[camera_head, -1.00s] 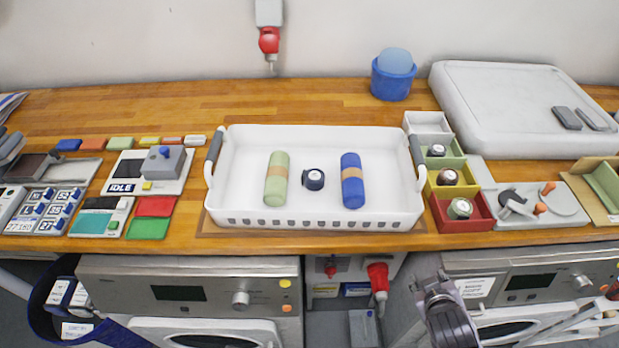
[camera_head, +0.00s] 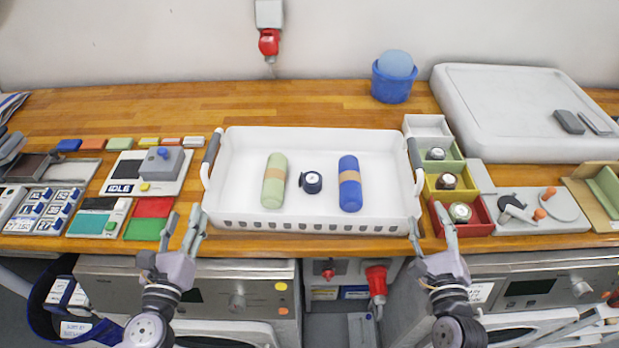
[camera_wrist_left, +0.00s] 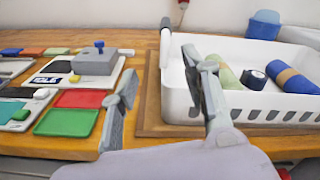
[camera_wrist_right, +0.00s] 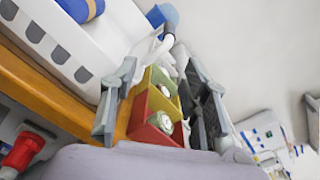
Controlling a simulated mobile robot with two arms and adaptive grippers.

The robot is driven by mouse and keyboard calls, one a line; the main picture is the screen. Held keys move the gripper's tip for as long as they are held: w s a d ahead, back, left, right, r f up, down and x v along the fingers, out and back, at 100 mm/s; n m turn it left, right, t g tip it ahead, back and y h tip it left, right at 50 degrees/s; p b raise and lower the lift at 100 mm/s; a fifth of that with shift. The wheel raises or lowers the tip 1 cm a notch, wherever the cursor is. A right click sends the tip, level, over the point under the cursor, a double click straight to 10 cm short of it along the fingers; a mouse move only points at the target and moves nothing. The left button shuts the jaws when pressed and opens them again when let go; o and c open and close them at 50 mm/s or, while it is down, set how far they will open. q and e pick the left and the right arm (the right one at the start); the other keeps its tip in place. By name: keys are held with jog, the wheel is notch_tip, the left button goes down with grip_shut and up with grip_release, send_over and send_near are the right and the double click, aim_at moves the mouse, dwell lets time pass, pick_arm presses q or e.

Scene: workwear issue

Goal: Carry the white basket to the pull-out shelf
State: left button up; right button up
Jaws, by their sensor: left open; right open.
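The white basket (camera_head: 315,222) stands on the wooden counter, with a grey-gripped handle at its left (camera_head: 212,147) and right (camera_head: 414,153) ends. In it lie a green roll (camera_head: 274,181), a small dark round item (camera_head: 311,182) and a blue roll (camera_head: 350,184). My left gripper (camera_head: 182,229) is open and empty, in front of the basket's left end; the basket also shows in the left wrist view (camera_wrist_left: 262,112). My right gripper (camera_head: 432,228) is open and empty at the basket's front right corner. I cannot make out a pull-out shelf.
Small coloured bins (camera_head: 470,226) stand close to the basket's right end. A grey device (camera_head: 161,168) and red and green trays (camera_head: 147,228) lie at left. A blue bucket (camera_head: 392,84) and a large white lid-like box (camera_head: 520,105) are behind. Counter behind the basket is clear.

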pick_arm(q)
jog(key=shift+d+r+m+h, duration=0.25)
jog(key=shift+m+h, duration=0.25)
jog(key=shift+m, duration=0.2)
pick_arm(e)
jog(key=shift+w+d+r+m, duration=0.1)
jog(key=shift+d+r+m, duration=0.1)
jog(key=shift+r+m, duration=0.35)
jog(key=shift+f, duration=0.1)
pick_arm(q)
jog(key=w, duration=1.7)
jog(key=shift+w+d, duration=0.25)
jog(key=shift+d, duration=0.1)
pick_arm(e)
send_near(417, 156)
jog(key=w, duration=0.3)
jog(key=w+f, duration=0.1)
jog(key=w, duration=0.6)
jog(key=shift+w+d+f, duration=0.2)
jog(key=shift+f, duration=0.05)
pick_arm(q)
grip_shut()
pick_arm(e)
grip_shut()
